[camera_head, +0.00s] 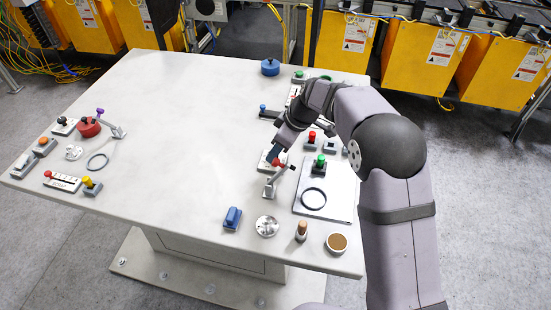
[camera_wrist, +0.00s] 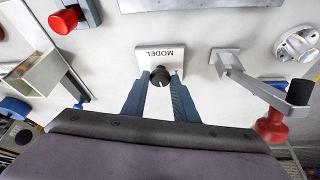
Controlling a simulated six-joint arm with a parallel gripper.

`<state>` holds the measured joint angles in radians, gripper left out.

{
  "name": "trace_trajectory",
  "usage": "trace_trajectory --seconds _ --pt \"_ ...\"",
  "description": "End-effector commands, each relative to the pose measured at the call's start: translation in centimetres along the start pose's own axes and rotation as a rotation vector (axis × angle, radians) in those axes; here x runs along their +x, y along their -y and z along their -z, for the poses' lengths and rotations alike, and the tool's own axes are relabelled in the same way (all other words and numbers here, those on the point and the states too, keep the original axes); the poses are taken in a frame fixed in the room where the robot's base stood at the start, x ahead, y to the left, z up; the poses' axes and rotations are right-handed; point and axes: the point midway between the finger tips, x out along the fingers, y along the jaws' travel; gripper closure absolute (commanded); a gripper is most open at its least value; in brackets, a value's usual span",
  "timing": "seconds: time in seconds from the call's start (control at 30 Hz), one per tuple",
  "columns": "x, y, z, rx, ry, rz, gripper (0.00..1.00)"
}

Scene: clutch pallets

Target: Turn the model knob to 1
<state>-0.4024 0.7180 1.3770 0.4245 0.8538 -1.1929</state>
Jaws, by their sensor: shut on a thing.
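The model knob (camera_wrist: 160,76) is a small dark round knob on a white plate marked MODEL (camera_wrist: 159,53), in the upper middle of the wrist view. The plate's edge also shows in the head view (camera_head: 263,162), mostly behind my fingers. My gripper (camera_wrist: 160,88) has its two blue fingers on either side of the knob and is shut on it. It points down at the plate in the head view (camera_head: 272,155). The digits on the plate and the knob's exact setting are too small to read.
A grey lever with a red grip (camera_wrist: 270,126) stands close to the right in the wrist view. A red button (camera_wrist: 66,20) and a grey open box (camera_wrist: 38,74) lie to the left. The middle of the table (camera_head: 190,130) is clear in the head view.

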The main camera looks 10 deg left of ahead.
Motion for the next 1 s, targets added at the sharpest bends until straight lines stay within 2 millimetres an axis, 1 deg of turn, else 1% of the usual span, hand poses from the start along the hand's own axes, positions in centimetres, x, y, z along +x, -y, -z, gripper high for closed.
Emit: trace_trajectory --seconds 0.03,0.63,0.8,1.0 --pt "0.45 -0.15 -0.27 -0.038 0.001 0.017 0.96" --pt "-0.15 -0.63 0.19 -0.568 0.004 0.238 0.96" --pt "-0.1 -0.71 0.24 -0.675 0.004 0.282 0.96" --pt "-0.05 -0.8 0.32 -0.761 0.004 0.317 0.96"
